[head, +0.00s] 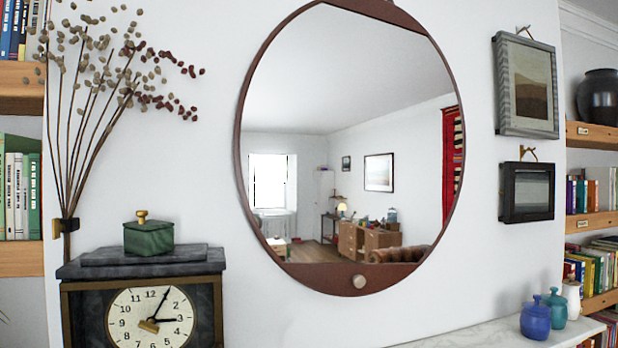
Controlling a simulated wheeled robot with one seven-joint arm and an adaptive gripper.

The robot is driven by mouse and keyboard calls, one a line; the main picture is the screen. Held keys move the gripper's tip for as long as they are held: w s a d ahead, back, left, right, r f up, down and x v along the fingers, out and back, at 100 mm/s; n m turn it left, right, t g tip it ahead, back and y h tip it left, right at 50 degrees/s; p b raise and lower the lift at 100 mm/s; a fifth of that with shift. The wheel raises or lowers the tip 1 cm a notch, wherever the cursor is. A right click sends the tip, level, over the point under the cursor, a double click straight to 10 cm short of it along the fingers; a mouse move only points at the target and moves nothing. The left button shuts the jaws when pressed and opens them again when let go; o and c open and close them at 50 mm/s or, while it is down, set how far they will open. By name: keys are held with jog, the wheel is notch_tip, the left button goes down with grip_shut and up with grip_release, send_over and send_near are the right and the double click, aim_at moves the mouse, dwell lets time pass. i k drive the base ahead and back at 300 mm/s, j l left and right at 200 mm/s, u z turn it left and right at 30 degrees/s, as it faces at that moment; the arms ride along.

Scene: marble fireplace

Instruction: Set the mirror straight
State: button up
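The mirror (375,120) is large and round with a brown frame, and hangs on the white wall in the middle of the head view. Its top edge is cut off by the picture. A brown frame segment at the top slopes down to the right, and a broader one at the bottom carries a pale round knob (359,281). The knob sits left of the top segment, so the mirror looks turned clockwise, though the slanted view makes the amount hard to judge. My gripper is not in view, and nothing is seen touching the mirror.
A dark clock (150,318) with a green lidded box (149,238) and dried stems stand at left. Two framed pictures (527,85) (526,191) hang at right. Small jars (536,316) stand on the marble mantel (480,335). Bookshelves flank both sides.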

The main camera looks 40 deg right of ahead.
aim_at(350, 142)
jog(key=z, duration=1.3)
